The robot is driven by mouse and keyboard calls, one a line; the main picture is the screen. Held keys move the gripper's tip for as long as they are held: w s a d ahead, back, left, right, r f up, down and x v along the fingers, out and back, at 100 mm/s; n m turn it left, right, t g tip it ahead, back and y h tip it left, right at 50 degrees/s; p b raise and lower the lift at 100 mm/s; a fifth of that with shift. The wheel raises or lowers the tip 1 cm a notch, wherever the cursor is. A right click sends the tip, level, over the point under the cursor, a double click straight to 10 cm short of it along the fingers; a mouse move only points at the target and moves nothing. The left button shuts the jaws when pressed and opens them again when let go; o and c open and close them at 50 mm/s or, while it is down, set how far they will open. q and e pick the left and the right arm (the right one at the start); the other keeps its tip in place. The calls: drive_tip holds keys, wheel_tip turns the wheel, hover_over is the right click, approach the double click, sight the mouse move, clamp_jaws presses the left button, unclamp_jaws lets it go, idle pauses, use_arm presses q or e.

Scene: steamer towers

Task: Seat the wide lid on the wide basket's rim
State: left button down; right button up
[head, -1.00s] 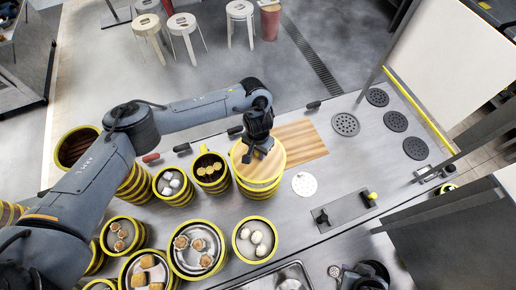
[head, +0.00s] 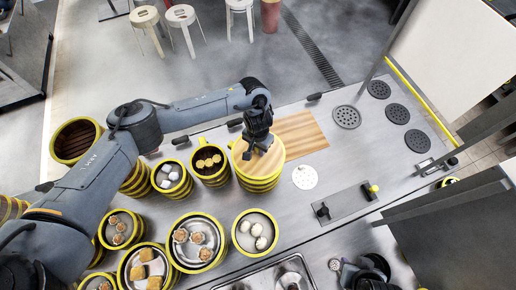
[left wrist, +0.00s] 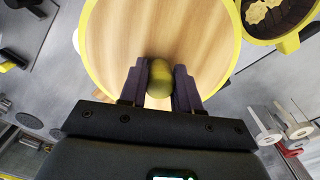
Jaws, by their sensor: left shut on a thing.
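The wide lid (head: 272,166) is a round pale wooden disc with a yellow rim. It lies roughly level on top of the yellow-banded wide basket (head: 260,185), near the middle of the counter. My left gripper (head: 257,150) points down at the lid's centre. In the left wrist view the gripper (left wrist: 160,78) is shut on the lid's rounded olive knob (left wrist: 160,70), with one finger on each side. The lid hides the basket's rim, so I cannot tell whether they fit fully together. My right gripper is not in view.
A small basket of dumplings (head: 209,163) stands close to the left of the wide basket. A wooden board (head: 302,137) lies behind right, and a white perforated disc (head: 305,177) lies to the right. Several open food baskets crowd the front left.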

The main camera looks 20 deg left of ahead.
sight(258, 154)
use_arm(q)
drive_tip(key=shift+f, duration=0.15)
idle(0.3)
drive_tip(key=shift+f+b, duration=0.5)
drive_tip(key=shift+f, duration=1.05)
drive_tip(key=shift+f, duration=0.7)
idle(0.4)
drive_tip(key=c, duration=0.7)
unclamp_jaws()
drive_tip(key=shift+r, duration=0.55)
wheel_tip(258, 154, up, 10)
drive_tip(key=shift+f+p, duration=0.15)
drive_tip(key=shift+p, duration=0.6)
